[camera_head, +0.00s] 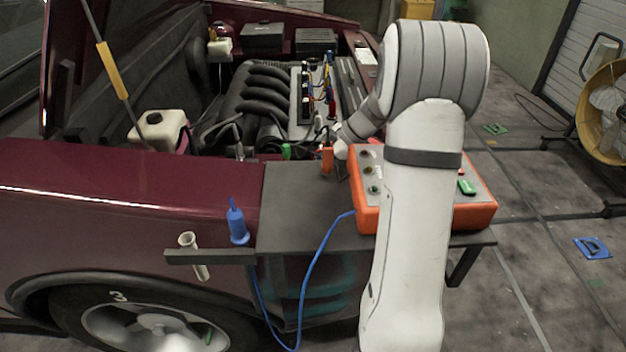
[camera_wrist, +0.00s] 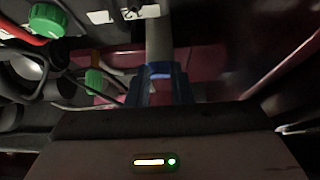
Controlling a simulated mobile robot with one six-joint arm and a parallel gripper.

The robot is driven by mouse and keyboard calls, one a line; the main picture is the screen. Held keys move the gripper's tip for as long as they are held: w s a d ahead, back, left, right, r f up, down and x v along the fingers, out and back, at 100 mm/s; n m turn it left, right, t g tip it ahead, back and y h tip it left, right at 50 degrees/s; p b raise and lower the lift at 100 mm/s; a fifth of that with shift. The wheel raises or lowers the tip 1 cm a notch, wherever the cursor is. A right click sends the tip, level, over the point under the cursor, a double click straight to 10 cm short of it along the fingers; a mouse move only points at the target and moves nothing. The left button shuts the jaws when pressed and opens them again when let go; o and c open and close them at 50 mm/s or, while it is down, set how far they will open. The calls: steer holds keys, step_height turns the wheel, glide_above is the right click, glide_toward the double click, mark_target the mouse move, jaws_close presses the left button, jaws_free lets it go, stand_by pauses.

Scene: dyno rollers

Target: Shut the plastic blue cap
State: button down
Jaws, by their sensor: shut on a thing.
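A blue piece (camera_wrist: 160,70), which looks like the plastic blue cap, shows at the middle of the wrist view, at the end of a grey tube-like part. My gripper (camera_wrist: 160,90) is at this blue piece and shut on it. Dark parts and shadow hide much of the contact, and I cannot tell whether the cap is open or closed. In the head view my arm reaches to the engine bay's near edge, and my gripper (camera_head: 332,152) is small and partly hidden there. I cannot make out the cap in that view.
An orange box (camera_head: 368,215) with buttons stands on the dark shelf (camera_head: 290,200), close to my arm. A blue nozzle-like tool (camera_head: 237,222) with a blue cable stands left. The engine (camera_head: 265,95) and a white reservoir (camera_head: 160,128) lie beyond. A green cap (camera_wrist: 47,20) and hoses crowd the wrist view.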

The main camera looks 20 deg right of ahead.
steer(key=shift+s+d+f+b, duration=0.1)
steer(key=shift+d+f+b, duration=0.2)
steer(key=shift+f+b, duration=0.8)
steer(key=shift+s+d+f+b, duration=0.1)
steer(key=shift+d+f+b, duration=0.3)
steer(key=shift+b, duration=1.2)
steer(key=shift+f, duration=0.1)
steer(key=c, duration=2)
jaws_free()
steer(key=shift+w, duration=0.1)
steer(key=shift+c, duration=0.2)
steer(key=o, duration=0.8)
steer(key=shift+a, duration=0.1)
steer(key=shift+c, duration=0.2)
steer(key=p+v, duration=0.1)
steer(key=v, duration=0.7)
steer(key=shift+p, duration=0.3)
steer(key=shift+a, duration=0.1)
